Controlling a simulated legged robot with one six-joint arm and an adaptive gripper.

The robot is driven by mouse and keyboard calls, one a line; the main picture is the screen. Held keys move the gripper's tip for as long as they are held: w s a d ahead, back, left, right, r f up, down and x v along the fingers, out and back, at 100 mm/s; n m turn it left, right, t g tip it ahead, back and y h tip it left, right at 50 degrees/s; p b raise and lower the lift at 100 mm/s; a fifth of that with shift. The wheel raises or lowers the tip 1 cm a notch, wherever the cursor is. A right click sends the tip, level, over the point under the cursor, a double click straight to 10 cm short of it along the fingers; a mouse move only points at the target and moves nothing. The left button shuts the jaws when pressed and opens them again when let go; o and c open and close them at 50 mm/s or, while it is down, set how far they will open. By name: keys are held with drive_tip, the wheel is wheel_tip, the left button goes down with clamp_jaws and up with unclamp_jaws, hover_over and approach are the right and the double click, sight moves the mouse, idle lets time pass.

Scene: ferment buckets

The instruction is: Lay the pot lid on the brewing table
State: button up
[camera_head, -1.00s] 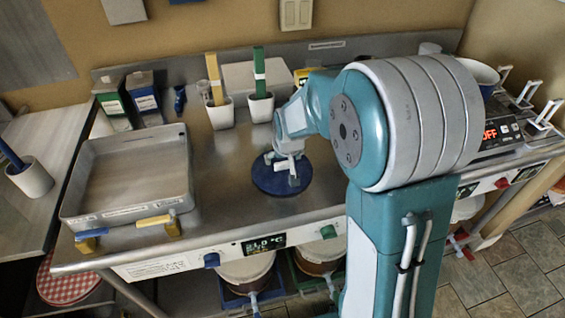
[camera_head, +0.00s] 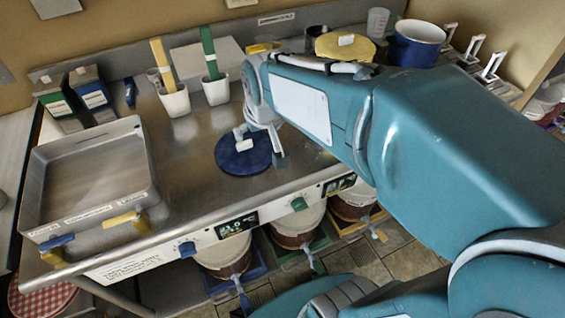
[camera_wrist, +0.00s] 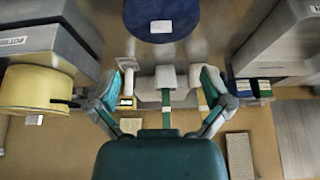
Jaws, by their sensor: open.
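A round dark blue lid (camera_head: 232,156) with a small white handle (camera_head: 243,139) lies flat on the steel brewing table (camera_head: 190,205), right of the grey tray. My gripper (camera_head: 279,152) is at the lid's right edge in the head view, partly hidden by my arm. In the wrist view my gripper (camera_wrist: 160,84) has its two fingers spread with nothing between them. The blue lid (camera_wrist: 142,22) shows at the top of the wrist view, apart from the fingers, its handle facing up.
A grey tray (camera_head: 38,185) stands at the left. White cups (camera_head: 175,101) with a yellow and a green utensil stand behind. Buckets sit below the table.

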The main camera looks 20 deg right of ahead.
drive_tip(key=s+r, duration=0.1)
drive_tip(key=s, duration=1.2)
drive_tip(key=shift+r+t, duration=0.3)
drive_tip(key=shift+r, duration=0.1)
